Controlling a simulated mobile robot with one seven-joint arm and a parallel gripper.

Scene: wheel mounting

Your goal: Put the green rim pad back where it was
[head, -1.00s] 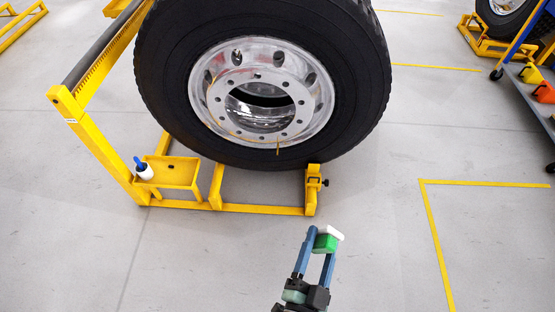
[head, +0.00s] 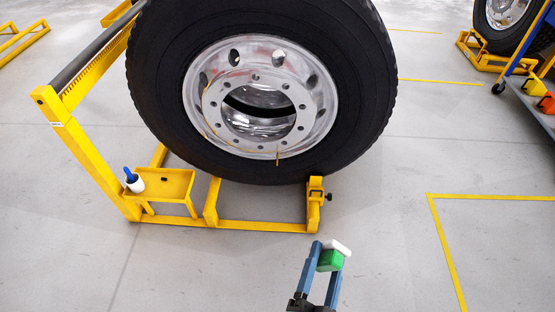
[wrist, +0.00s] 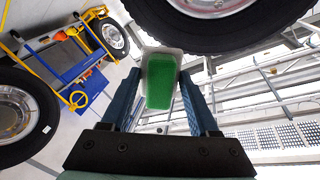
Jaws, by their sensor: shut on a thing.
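The green rim pad (head: 329,261) is a green block with a white layer on one side. My gripper (head: 325,257) is shut on it, with one blue finger on each side, low in the head view and in front of the wheel stand. The pad also shows in the wrist view (wrist: 160,82), green face towards the camera and pale edge around it, between the two fingers. The pad is apart from the tray.
A large truck wheel (head: 340,150) stands on the yellow stand (head: 262,227), behind my gripper. A trolley (head: 536,108) with orange things is at the far right. The floor right of the stand, with yellow lines (head: 446,250), is clear.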

